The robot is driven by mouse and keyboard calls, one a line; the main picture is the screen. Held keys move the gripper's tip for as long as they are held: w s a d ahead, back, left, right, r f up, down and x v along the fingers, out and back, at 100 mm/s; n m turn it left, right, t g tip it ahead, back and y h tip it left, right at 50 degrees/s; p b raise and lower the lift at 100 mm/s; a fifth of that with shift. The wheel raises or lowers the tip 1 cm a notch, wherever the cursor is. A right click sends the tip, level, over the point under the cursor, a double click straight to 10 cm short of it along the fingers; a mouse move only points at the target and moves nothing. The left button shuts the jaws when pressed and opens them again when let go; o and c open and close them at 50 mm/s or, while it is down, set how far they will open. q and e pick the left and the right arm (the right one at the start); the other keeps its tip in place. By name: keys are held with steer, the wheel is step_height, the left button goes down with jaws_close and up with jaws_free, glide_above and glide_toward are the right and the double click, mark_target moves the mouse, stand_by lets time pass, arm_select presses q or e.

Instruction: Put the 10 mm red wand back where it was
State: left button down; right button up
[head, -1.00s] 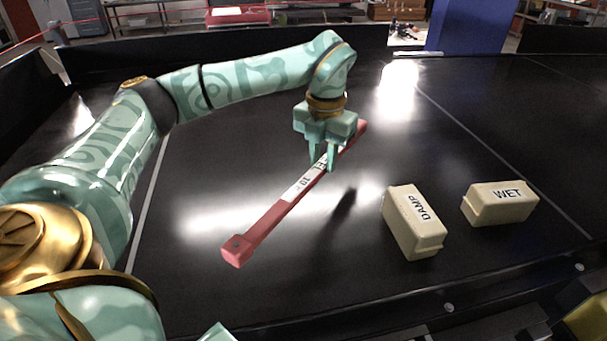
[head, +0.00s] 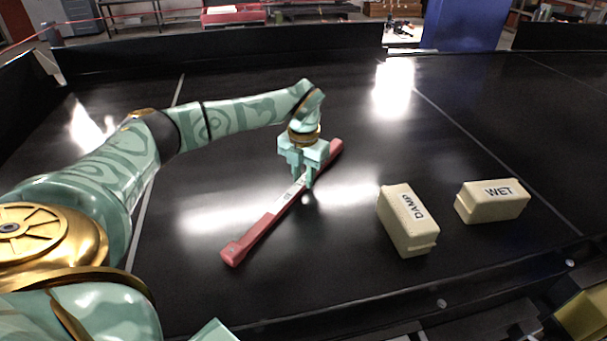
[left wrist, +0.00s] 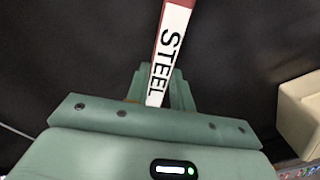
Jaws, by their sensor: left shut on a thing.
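The red wand (head: 259,228) has a white label on its middle and lies slantwise, its near end toward the lower left. My left gripper (head: 302,182) is shut on the wand around its labelled middle, over the black belt. The wand is at or very close to the belt; I cannot tell if it touches. In the left wrist view, the label (left wrist: 170,55) reads "STEEL" and runs between the fingers. The 10 mm marking is not readable now.
A cream block marked DAMP (head: 408,222) stands right of the wand, and a cream block marked WET (head: 492,201) lies farther right. The black belt (head: 350,290) is clear around the wand. Dark side walls edge the belt.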

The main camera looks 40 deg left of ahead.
mark_target(304, 180)
arm_select(q)
steer(key=shift+f, duration=0.15)
steer(key=c, duration=1.2)
jaws_free()
step_height(304, 180, up, 12)
steer(key=shift+r, duration=0.2)
